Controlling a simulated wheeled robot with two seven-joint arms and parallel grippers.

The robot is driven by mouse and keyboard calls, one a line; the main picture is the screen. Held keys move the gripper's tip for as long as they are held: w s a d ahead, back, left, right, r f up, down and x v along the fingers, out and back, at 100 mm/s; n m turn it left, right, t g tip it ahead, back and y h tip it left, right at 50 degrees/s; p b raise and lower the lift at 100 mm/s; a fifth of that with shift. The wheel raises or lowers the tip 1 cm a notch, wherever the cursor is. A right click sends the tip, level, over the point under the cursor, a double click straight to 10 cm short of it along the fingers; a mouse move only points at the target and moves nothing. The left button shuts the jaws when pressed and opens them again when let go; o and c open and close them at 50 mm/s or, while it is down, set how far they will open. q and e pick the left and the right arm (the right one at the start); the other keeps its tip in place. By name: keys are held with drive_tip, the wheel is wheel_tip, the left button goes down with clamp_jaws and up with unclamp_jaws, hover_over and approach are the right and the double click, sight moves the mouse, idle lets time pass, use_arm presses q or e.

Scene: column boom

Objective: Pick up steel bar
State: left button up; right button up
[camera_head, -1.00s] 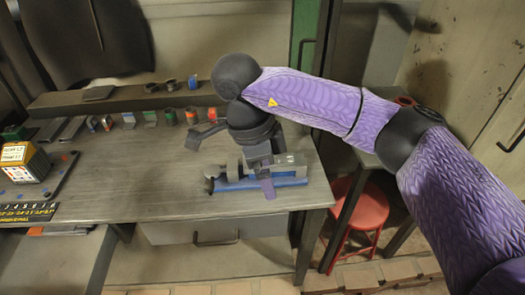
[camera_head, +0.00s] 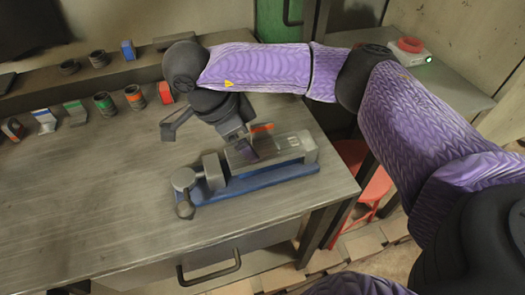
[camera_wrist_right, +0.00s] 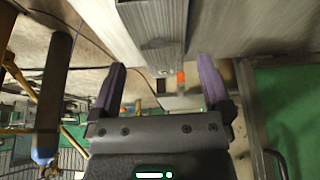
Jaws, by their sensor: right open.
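A grey vise with a blue base (camera_head: 262,182) stands near the right front corner of the bench. A small grey piece with an orange end (camera_head: 262,127) shows beside its grey body; it may be the steel bar, but I cannot tell for sure. My right gripper (camera_head: 208,140) is open, its purple finger at the vise's back side. In the right wrist view a grey ribbed metal block (camera_wrist_right: 155,28) lies ahead, above the gap between the open purple fingers (camera_wrist_right: 161,80). An orange spot (camera_wrist_right: 181,78) shows between them. I see nothing held. My left gripper is out of view.
Several small pieces with coloured ends and cylinders, such as a green-banded one (camera_head: 104,103), line the back of the bench (camera_head: 80,195). The bench's left middle is clear. A red stool (camera_head: 372,185) stands past its right edge. A drawer handle (camera_head: 209,268) is in front.

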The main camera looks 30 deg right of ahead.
drive_tip(key=b+x, duration=0.1)
drive_tip(key=x, duration=0.3)
drive_tip(key=shift+f, duration=0.3)
clamp_jaws()
drive_tip(key=shift+r, duration=0.2)
